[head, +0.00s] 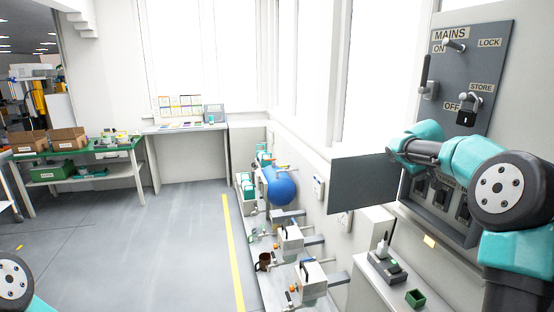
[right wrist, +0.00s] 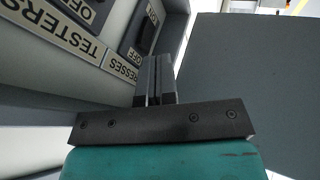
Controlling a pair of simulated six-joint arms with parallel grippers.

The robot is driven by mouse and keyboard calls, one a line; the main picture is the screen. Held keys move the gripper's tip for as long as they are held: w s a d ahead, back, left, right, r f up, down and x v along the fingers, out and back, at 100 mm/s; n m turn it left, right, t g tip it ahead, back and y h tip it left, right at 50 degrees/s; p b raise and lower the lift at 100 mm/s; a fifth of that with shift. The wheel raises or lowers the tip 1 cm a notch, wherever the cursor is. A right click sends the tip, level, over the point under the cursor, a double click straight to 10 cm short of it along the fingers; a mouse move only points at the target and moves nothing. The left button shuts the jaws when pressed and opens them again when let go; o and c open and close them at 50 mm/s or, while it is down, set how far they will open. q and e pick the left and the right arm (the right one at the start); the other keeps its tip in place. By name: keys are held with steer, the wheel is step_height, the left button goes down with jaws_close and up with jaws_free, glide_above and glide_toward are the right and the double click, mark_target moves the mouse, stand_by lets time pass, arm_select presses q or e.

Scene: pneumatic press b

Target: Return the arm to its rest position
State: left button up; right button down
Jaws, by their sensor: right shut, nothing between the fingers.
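My right arm reaches in from the right in the head view, in front of the wall's grey switch panel. Its gripper (head: 394,150) is beside the upper right of an open grey door (head: 360,183). In the right wrist view the two dark fingers (right wrist: 155,80) are shut together with nothing between them. They point toward the gap between the labelled switch panel (right wrist: 105,40) and the grey door (right wrist: 250,85). Only a piece of my left arm shows at the bottom left of the head view; its gripper is out of view.
The MAINS board (head: 490,75) with a black lever (head: 426,78) and a padlock (head: 466,118) is above my right arm. A blue tank (head: 279,186) and presses (head: 312,280) line the wall. A green-topped bench (head: 110,150) stands far left. The floor left of the yellow line is mostly clear.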

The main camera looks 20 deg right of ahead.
steer(key=w+a+f+n+y, duration=0.1)
steer(key=w+a+f+y, duration=0.15)
steer(key=a+f, duration=0.85)
steer(key=w+a+f+n+y, duration=0.1)
steer(key=w+a+f+y, duration=0.15)
steer(key=a+f, duration=0.85)
steer(key=s+a+f+y, duration=0.1)
steer(key=s+a+f, duration=0.15)
steer(key=f, duration=0.35)
steer(key=s+a+f+g+y, duration=0.1)
steer(key=s+a+f, duration=0.15)
steer(key=f, duration=0.35)
steer(key=s+a+f+y, duration=0.1)
steer(key=s+a+f, duration=0.1)
steer(key=a+f, duration=0.3)
steer(key=s+a+f, duration=0.4)
steer(key=s, duration=0.3)
steer(key=s+a+f+m+g, duration=0.1)
steer(key=s+a+f, duration=0.4)
steer(key=s, duration=0.3)
steer(key=s+a+f+m+g+y, duration=0.1)
steer(key=s+a+f, duration=0.3)
steer(key=s, duration=0.3)
steer(key=shift+s+a+f, duration=0.15)
steer(key=shift+s+a, duration=0.2)
steer(key=shift+s, duration=0.05)
steer(key=c, duration=1.9)
jaws_free()
